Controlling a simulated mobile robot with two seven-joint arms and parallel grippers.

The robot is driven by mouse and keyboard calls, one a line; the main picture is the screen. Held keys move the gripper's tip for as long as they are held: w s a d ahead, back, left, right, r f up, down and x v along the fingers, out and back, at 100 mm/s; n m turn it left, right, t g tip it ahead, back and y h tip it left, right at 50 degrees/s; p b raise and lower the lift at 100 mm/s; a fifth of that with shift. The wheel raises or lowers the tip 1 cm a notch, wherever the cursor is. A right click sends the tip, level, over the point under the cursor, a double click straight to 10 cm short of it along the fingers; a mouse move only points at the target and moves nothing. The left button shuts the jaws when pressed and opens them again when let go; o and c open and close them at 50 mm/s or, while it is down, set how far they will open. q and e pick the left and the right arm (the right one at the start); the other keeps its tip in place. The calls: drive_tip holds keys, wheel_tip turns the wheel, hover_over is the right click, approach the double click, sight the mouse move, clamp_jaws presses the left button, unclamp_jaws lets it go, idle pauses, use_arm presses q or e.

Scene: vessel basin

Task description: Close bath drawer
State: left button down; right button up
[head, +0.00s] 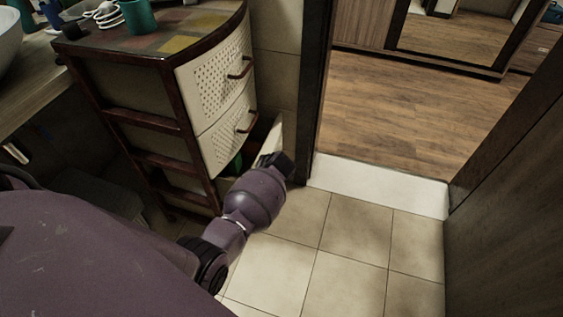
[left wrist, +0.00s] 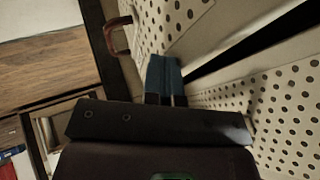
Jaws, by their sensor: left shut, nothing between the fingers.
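The drawer cabinet (head: 150,60) has a dark reddish-brown frame and white perforated fronts. Its upper drawer (head: 215,75) and second drawer (head: 225,135) sit flush. Below them a lower drawer (head: 271,138) stands pulled out, with green things inside; my left arm hides much of it. My left gripper (head: 284,162) is at that drawer's outer end, its fingertips not clear in the head view. In the left wrist view its blue fingers (left wrist: 165,75) are shut and empty, close to perforated fronts, one with a brown handle (left wrist: 118,38). I cannot tell whether they touch. My right gripper is not in view.
A dark door frame (head: 312,90) and white threshold (head: 380,187) stand right of the cabinet, with a wood-floored room beyond. The tiled floor (head: 345,245) in front is clear. A teal cup (head: 138,16) and white cord stand on the cabinet top. A basin counter (head: 35,75) is at left.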

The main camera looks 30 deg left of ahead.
use_arm(q)
drive_tip(key=s+a, duration=0.2)
drive_tip(key=a, duration=0.4)
drive_tip(key=shift+a+p, duration=0.2)
drive_tip(key=shift+p, duration=0.15)
drive_tip(key=shift+d, duration=0.1)
